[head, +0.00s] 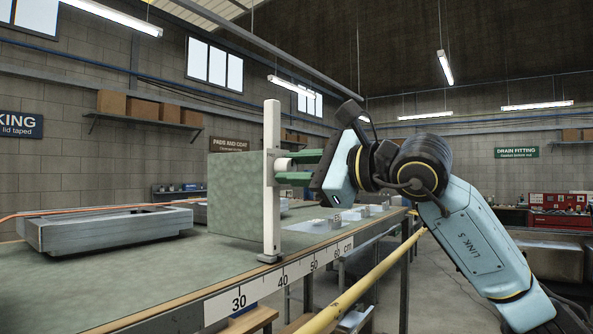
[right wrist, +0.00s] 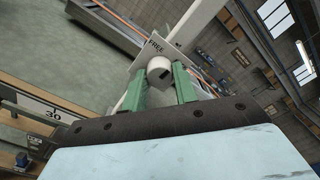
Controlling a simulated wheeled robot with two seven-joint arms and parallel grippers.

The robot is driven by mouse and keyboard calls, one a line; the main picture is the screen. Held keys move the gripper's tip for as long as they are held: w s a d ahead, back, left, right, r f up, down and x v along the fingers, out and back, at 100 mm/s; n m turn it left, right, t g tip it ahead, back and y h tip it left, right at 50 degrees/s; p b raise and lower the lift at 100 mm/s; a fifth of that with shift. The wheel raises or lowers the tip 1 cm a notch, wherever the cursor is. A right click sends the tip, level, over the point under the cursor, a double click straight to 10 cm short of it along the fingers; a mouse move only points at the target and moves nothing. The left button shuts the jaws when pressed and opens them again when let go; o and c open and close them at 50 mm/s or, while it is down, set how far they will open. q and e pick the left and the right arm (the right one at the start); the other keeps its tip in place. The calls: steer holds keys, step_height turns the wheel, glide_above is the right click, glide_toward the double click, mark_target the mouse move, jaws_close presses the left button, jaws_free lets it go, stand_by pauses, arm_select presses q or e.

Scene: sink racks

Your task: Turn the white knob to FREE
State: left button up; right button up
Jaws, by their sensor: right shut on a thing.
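The white knob (head: 284,164) sticks out from the right side of a white upright post (head: 270,205) on the bench. In the right wrist view the knob (right wrist: 159,66) is round with a dark mark on its face. A pale plate (right wrist: 149,52) behind it carries the word FREE, above the knob in that view. My right gripper (head: 291,168) reaches in from the right, its green fingers on both sides of the knob. The gripper (right wrist: 161,82) is shut on it. Which setting the knob points to is too small to tell. My left gripper is not in view.
A green-grey block (head: 233,190) stands behind the post. A grey sink tray (head: 105,226) lies on the bench (head: 130,285) at the left. A centimetre scale (head: 270,285) runs along the front edge, with a yellow rail (head: 350,293) below it at the right.

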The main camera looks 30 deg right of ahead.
steer(key=n, duration=0.5)
steer(key=shift+n, duration=2.5)
steer(key=o, duration=1)
steer(key=shift+c, duration=0.2)
steer(key=b+v, duration=0.4)
steer(key=v, duration=0.9)
steer(key=shift+s, duration=0.2)
steer(key=shift+d, duration=0.1)
